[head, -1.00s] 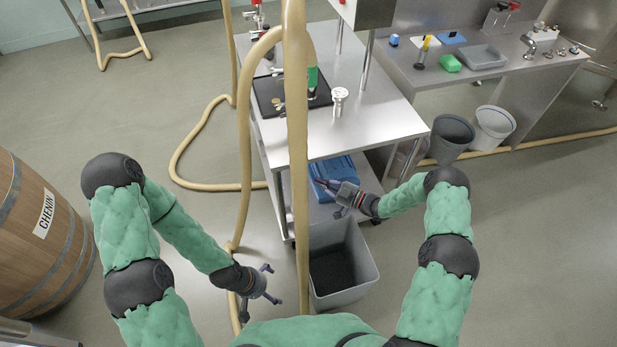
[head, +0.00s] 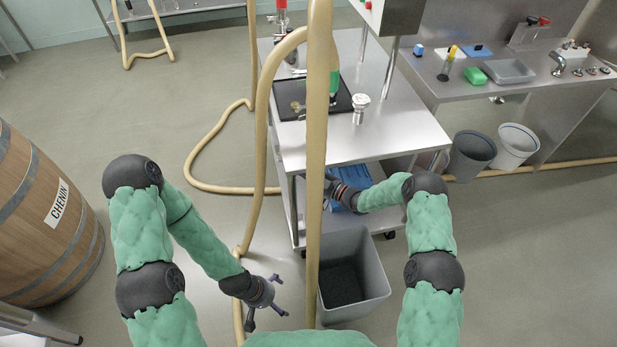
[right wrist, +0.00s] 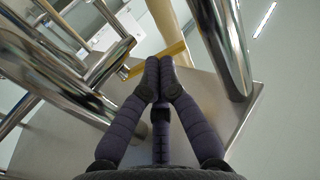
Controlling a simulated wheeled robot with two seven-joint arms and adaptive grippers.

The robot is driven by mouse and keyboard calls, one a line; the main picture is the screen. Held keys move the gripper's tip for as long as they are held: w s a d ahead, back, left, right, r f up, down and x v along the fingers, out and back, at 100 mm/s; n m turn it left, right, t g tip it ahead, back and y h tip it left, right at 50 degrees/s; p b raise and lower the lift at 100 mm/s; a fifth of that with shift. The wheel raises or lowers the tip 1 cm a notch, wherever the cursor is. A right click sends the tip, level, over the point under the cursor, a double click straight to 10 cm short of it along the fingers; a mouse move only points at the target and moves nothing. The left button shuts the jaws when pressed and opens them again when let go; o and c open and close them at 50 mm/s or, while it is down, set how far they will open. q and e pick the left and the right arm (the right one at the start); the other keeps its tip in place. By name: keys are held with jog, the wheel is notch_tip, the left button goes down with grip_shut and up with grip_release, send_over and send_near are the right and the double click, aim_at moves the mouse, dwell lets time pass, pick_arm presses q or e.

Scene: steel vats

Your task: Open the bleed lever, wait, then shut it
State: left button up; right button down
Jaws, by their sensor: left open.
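In the right wrist view a flat yellow bar (right wrist: 175,50) crosses just beyond my fingertips; it may be the bleed lever, partly hidden behind them. My right gripper (right wrist: 161,62) has its dark fingers drawn together at the tips; I cannot tell whether they touch the bar. In the head view its fingers are hidden behind the tan hose (head: 317,130), below the steel tabletop. My left gripper (head: 274,298) is open and empty, low over the floor to the left of the grey bin. I cannot make out a bleed lever in the head view.
Shiny steel pipes (right wrist: 225,50) flank the right gripper closely. The steel table (head: 400,128) carries a black tray (head: 290,112) and bottle. A grey bin (head: 370,298) stands in front, a blue crate (head: 352,178) on the lower shelf. A barrel (head: 40,220) stands left.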

dwell(0.3)
jog(key=shift+w+a+m+t+h, duration=0.1)
jog(key=shift+a+m+t+h, duration=0.5)
jog(key=shift+m+t+h, duration=0.3)
jog(key=shift+w+a+m+t+h, duration=0.1)
jog(key=shift+a+m+t+h, duration=0.45)
jog(key=shift+m+t+h, duration=0.35)
jog(key=shift+s, duration=0.1)
